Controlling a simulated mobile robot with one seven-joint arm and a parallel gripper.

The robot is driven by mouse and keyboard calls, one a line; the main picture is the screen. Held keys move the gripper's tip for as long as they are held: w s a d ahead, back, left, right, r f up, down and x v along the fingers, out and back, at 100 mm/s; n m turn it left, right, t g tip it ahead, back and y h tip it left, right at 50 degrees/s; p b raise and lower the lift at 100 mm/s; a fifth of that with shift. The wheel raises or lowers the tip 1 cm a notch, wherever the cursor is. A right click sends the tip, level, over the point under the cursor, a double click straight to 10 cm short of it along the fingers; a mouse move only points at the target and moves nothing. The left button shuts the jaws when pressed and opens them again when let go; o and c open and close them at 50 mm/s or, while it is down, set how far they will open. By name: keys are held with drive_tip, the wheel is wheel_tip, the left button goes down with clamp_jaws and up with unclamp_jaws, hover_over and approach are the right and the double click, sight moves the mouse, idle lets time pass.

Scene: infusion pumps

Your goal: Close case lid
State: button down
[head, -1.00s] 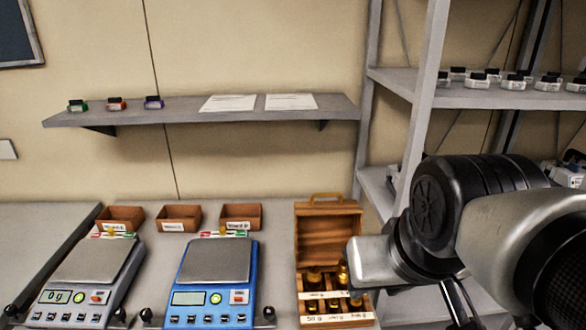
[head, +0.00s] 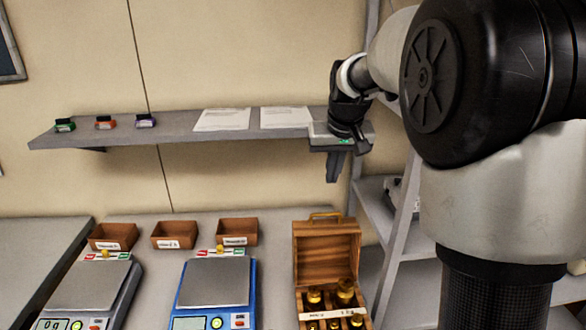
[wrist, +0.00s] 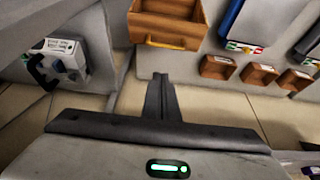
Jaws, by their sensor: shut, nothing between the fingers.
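The wooden case (head: 299,309) stands on the bench at lower centre-right in the head view. Its lid (head: 326,260) is open and upright at the back, with a handle on its top edge. Several brass weights (head: 345,290) sit in the case. My gripper (head: 333,178) is shut and empty, fingers pointing down, above and behind the lid, by the shelf's right end, not touching the case. In the wrist view the shut fingers (wrist: 160,80) point toward the case lid (wrist: 165,20) and its handle (wrist: 175,42), with a gap between.
The wall shelf (head: 180,128) holds papers and small coloured items. A blue scale (head: 215,285) and a grey scale (head: 95,285) stand left of the case, with small brown bins (head: 175,235) behind them. A metal rack (head: 395,235) stands at right, partly hidden by my arm.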

drive_tip(key=w, duration=0.2)
hover_over(327, 221)
wheel_tip(327, 221, down, 10)
drive_tip(key=shift+w+f+p, duration=0.1)
drive_tip(key=shift+w+p, duration=0.05)
drive_tip(key=shift+p, duration=0.25)
drive_tip(key=shift+s+f, duration=0.1)
drive_tip(key=shift+s, duration=0.1)
drive_tip(key=shift+b, duration=0.35)
